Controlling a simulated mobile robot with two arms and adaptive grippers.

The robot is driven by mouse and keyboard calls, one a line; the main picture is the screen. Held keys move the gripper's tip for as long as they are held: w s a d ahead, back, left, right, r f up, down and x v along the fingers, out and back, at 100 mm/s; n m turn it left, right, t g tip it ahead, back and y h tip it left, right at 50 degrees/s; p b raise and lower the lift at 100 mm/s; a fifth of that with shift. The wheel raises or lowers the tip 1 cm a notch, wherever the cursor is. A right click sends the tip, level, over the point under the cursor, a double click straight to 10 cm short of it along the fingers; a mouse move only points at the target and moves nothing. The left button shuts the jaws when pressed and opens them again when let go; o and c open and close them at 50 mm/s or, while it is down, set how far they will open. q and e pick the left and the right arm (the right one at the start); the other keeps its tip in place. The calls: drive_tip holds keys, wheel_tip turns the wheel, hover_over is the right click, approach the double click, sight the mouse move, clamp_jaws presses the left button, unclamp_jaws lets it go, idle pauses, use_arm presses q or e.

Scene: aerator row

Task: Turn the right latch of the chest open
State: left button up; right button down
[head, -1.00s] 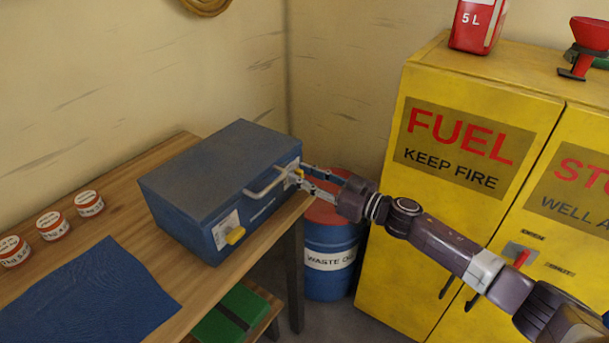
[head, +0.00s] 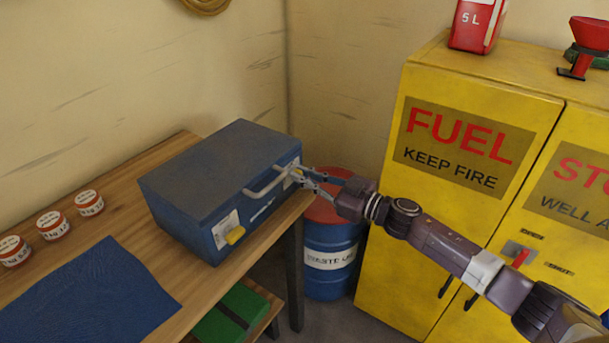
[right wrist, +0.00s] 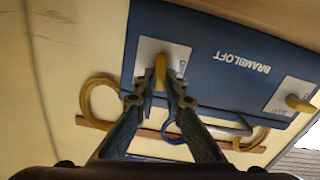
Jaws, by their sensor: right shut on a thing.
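The blue chest (head: 215,180) stands on the wooden bench with its lid down. A grey handle (head: 262,183) is on its front. The left latch (head: 235,236) is a yellow knob on a pale plate. The right latch (right wrist: 160,70) shows in the right wrist view as a yellow knob on a white plate. My right gripper (head: 302,176) is at the front right end of the chest. In the right wrist view its fingertips (right wrist: 159,98) are on both sides of the right latch, shut on it. In the head view the fingers largely hide this latch. My left gripper is not in view.
The bench (head: 170,290) holds a blue mat (head: 85,295) and three small white-and-red tins (head: 52,224) at the left. A blue drum (head: 330,262) with a red top stands below my right gripper. Yellow cabinets (head: 400,240) stand at the right.

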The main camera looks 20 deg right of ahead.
drive_tip(key=shift+s+a+f+n+b, duration=0.15)
drive_tip(key=shift+n+b, duration=0.45)
drive_tip(key=shift+n, duration=2.05)
drive_tip(key=shift+s+a+f+n+b, duration=0.15)
drive_tip(key=shift+n+b, duration=0.4)
drive_tip(key=shift+n, duration=2.05)
drive_tip(key=shift+a+f+n+b, duration=0.15)
drive_tip(key=shift+n+b, duration=0.45)
drive_tip(key=shift+n, duration=2.05)
drive_tip(key=c, duration=2)
unclamp_jaws()
drive_tip(key=shift+d+f, duration=0.1)
drive_tip(key=shift+s+d, duration=0.2)
drive_tip(key=v, duration=1.1)
drive_tip(key=shift+s, duration=0.15)
